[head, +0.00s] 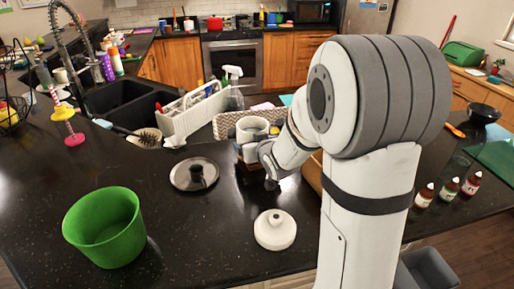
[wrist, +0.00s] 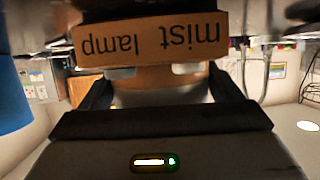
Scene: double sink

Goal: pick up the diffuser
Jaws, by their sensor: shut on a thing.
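The diffuser (wrist: 150,38) fills the top middle of the wrist view, with a tan block-like face that reads "mist lamp" upside down. My gripper (wrist: 153,71) is shut on it, with its two pale fingertips against it just below the lettering. In the head view my gripper (head: 250,153) is over the dark counter, beyond the pan lid, and my arm hides part of it. A pale round top (head: 252,127) shows just above the gripper there. Whether the diffuser touches the counter is hidden.
A grey lid (head: 207,174) with a dark knob lies left of my gripper. A white round object with a short neck (head: 275,232) stands nearer. A green bowl (head: 103,226) is at the front left. Small bottles (head: 448,189) stand right.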

